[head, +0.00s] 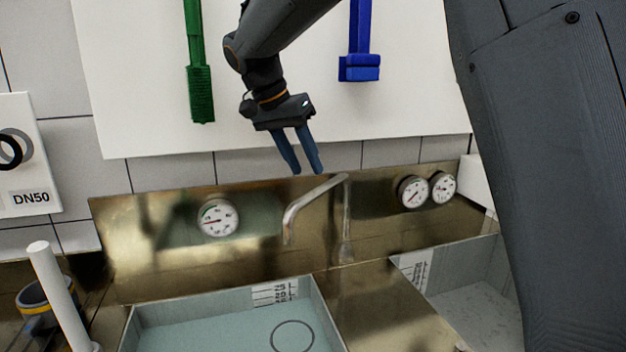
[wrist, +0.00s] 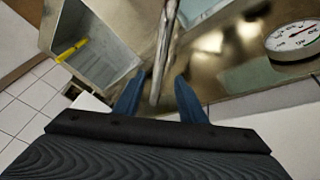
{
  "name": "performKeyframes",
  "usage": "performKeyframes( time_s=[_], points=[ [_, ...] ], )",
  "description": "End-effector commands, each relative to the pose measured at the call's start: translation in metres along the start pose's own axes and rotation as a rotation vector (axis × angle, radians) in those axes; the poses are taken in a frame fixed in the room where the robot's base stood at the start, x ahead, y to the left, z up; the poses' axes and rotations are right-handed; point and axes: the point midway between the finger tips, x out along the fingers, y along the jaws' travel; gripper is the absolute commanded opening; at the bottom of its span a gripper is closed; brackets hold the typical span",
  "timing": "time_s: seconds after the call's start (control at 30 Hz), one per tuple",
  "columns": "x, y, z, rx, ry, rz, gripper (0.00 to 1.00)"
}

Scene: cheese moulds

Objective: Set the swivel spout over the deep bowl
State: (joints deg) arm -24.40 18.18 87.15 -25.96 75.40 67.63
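The swivel spout (head: 312,195) is a bent metal pipe in front of the brass-coloured back panel. Its arm runs left from the upright and its end turns down on the side of the left basin (head: 138,322), which holds pale water. The right basin (head: 462,272) looks deeper and empty; it appears to be the one at upper left in the wrist view (wrist: 105,45). My gripper (head: 309,173) is open and empty, fingers pointing down just above the spout arm. In the wrist view the spout (wrist: 166,35) lines up with the gap between my fingertips (wrist: 158,76); contact cannot be told.
A round gauge (head: 217,218) is left of the spout and two gauges (head: 413,192) are right of it. A green tool (head: 199,90) and a blue tool (head: 360,65) hang on the white board. A white upright rod (head: 57,295) stands at lower left.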

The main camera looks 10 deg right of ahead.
Motion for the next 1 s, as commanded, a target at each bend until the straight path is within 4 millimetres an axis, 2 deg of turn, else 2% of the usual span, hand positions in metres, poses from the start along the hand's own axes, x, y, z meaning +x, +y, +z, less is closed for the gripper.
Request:
performKeyframes(
  time_s=[0.2,0.4,0.77,1.0],
  points=[
    [0.034,0.002,0.000,0.000,-0.002,0.004,0.37],
    [0.056,0.002,0.000,-0.001,-0.001,0.001,0.37],
    [0.063,0.001,0.000,-0.001,-0.001,-0.001,0.37],
    [0.063,0.001,0.000,-0.001,-0.001,-0.001,0.00]
  ],
)
